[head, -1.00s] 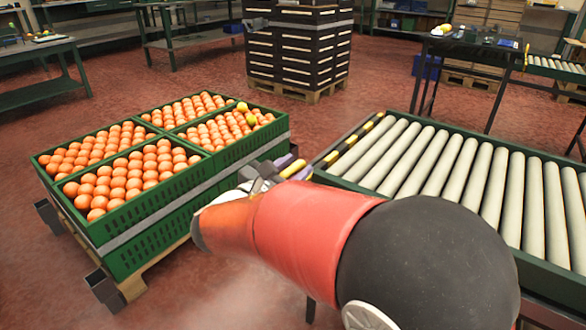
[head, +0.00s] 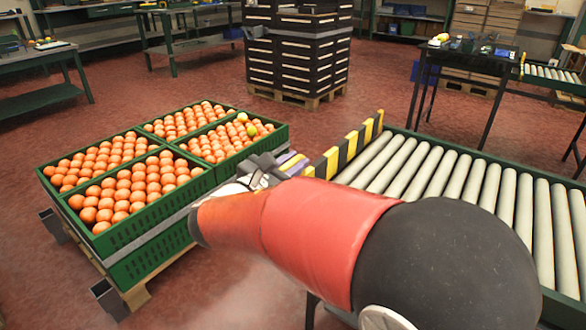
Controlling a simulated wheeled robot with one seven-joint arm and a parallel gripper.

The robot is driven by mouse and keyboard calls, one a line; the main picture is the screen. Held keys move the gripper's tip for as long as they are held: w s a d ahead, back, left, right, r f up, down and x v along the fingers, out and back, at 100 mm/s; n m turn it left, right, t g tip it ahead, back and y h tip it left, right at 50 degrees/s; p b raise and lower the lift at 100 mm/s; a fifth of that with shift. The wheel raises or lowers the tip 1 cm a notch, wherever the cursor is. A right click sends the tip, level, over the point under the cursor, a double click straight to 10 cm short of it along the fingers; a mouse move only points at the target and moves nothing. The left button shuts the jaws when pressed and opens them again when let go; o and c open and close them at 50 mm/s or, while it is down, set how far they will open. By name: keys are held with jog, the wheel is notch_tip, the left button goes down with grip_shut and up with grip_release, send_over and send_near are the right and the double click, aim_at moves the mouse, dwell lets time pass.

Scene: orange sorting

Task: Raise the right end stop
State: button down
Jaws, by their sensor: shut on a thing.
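The right end stop (head: 351,143) is a yellow-and-black striped plate at the left end of the roller conveyor. It stands upright, above the tops of the nearest rollers. My gripper (head: 290,163) is at the near left end of the stop, between the crates and the conveyor. It is shut on a yellow part there that appears to belong to the stop. My red and black arm hides the stop's near end and much of the grip.
The roller conveyor (head: 470,187) fills the right side, its rollers bare. Green crates of oranges (head: 165,235) stand on a pallet close to the left of my gripper. A dark crate stack (head: 298,60) stands behind, with open red floor before it.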

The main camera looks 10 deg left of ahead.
jog(key=shift+a+r, duration=0.1)
jog(key=shift+r, duration=0.45)
jog(key=c, duration=1.4)
grip_release()
jog(key=shift+o, duration=0.2)
jog(key=shift+f, duration=0.15)
jog(key=shift+s+a, duration=0.1)
jog(key=shift+s, duration=0.05)
jog(key=v, duration=0.7)
jog(key=shift+s, duration=0.2)
